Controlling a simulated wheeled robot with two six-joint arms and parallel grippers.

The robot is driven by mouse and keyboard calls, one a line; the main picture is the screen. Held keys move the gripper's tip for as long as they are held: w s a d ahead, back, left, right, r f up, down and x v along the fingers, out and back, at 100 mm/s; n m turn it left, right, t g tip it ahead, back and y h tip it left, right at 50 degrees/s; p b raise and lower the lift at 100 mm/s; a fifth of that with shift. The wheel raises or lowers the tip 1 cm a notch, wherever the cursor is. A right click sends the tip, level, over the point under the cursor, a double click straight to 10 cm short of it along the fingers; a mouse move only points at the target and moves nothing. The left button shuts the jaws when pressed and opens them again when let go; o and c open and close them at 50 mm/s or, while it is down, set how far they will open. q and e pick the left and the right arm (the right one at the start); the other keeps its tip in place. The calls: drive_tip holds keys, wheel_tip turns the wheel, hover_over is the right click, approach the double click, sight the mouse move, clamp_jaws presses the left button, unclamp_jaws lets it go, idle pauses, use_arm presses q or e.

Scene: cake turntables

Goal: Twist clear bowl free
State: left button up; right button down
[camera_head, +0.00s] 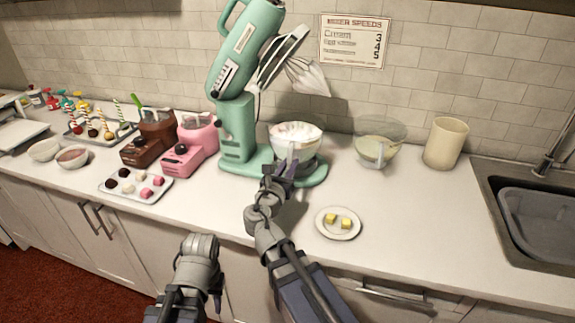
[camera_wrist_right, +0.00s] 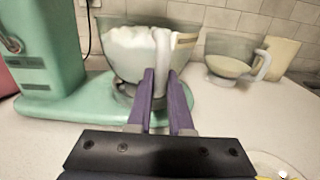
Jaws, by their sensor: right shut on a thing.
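A clear bowl (camera_head: 301,150) filled with white cream sits on the base of the green stand mixer (camera_head: 238,130), below its raised head. The bowl also shows in the right wrist view (camera_wrist_right: 130,70), upright, with its handle (camera_wrist_right: 162,48) facing me. My right gripper (camera_head: 279,169) is at the near side of the bowl. Its purple fingers (camera_wrist_right: 162,77) are shut on the lower part of the handle. My left gripper (camera_head: 200,244) is low in front of the counter, empty and away from the bowl; its fingers are not clear.
A cream-coated whisk (camera_head: 307,76) hangs from the tilted mixer head above the bowl. A second glass bowl (camera_head: 378,150) and a beige canister (camera_head: 445,143) stand to the right. A plate (camera_head: 338,232) with yellow cubes lies nearer.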

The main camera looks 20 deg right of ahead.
drive_tip(key=shift+s+d+n+y, duration=0.35)
drive_tip(key=shift+d+n+y, duration=0.05)
drive_tip(key=shift+d, duration=0.15)
drive_tip(key=shift+d+n+t+y, duration=0.3)
drive_tip(key=shift+t+y, duration=0.1)
drive_tip(key=shift+t, duration=0.1)
drive_tip(key=shift+a, duration=0.1)
drive_tip(key=c, duration=0.7)
unclamp_jaws()
drive_tip(key=shift+c, duration=0.2)
